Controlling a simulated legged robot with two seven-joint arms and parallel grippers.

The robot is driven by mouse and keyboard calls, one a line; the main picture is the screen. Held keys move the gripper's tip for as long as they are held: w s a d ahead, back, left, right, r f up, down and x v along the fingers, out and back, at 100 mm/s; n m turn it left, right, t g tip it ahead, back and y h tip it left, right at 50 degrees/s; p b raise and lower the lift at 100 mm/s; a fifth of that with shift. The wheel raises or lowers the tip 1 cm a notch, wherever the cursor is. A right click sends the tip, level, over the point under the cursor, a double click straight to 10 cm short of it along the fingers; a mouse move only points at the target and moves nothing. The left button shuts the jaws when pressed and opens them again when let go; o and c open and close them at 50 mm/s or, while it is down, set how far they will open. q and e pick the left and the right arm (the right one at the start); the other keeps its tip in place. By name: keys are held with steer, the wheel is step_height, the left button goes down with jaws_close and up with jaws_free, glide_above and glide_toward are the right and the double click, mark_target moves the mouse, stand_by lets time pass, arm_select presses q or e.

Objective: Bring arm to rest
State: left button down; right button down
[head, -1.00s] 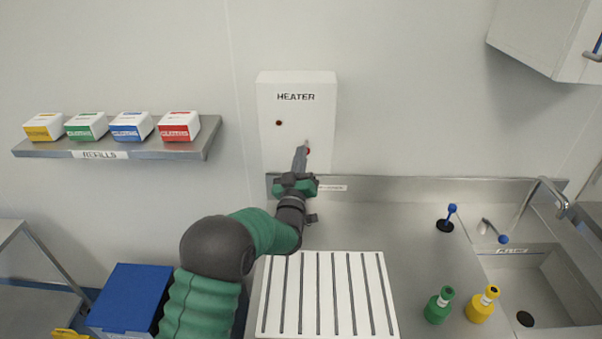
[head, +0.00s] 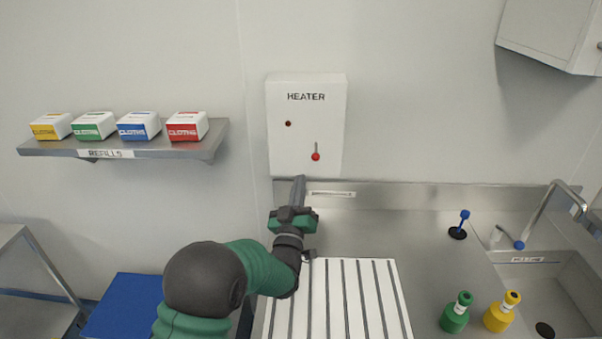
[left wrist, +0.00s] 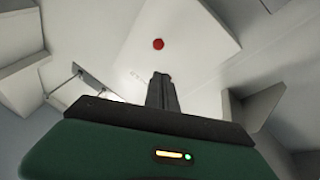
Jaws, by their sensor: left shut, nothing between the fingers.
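My left gripper (head: 298,188) is shut and empty, below the white heater box (head: 306,130) and in front of the wall. It is apart from the box's red-knobbed lever (head: 316,156), which points down. In the left wrist view the shut fingers (left wrist: 161,92) point toward the box, and the red knob (left wrist: 158,44) shows beyond them. My green and dark left arm reaches in from the bottom left of the head view. My right gripper is not in view.
A white slatted board (head: 335,300) lies on the steel counter (head: 400,225) below my arm. Green (head: 455,315) and yellow (head: 501,313) bottles stand near the sink (head: 555,285) at right. A shelf (head: 190,148) with several cloth boxes is at left. The counter's middle is clear.

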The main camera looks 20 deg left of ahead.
arm_select(q)
steer(key=s+d+f+m+g+h, duration=0.1)
steer(key=s+f+m+g, duration=0.1)
steer(key=s+f+g, duration=0.3)
steer(key=s+d+f+m+g+h, duration=0.1)
steer(key=s+f+g, duration=0.4)
steer(key=s+f, duration=0.3)
steer(key=s+d+f+m+g+h, duration=0.1)
steer(key=s+f+g, duration=0.4)
steer(key=s, duration=0.5)
steer(key=shift+s+d+f+m+h, duration=0.15)
steer(key=shift+f+m, duration=0.25)
steer(key=shift+f, duration=0.2)
steer(key=shift+d+f+m+h, duration=0.15)
steer(key=shift+f+m, duration=0.25)
steer(key=shift+f, duration=0.2)
steer(key=s+f+m+g, duration=0.1)
steer(key=s+f+g, duration=0.2)
steer(key=s, duration=0.9)
steer(key=shift+a+g, duration=0.25)
steer(key=shift+g, duration=0.55)
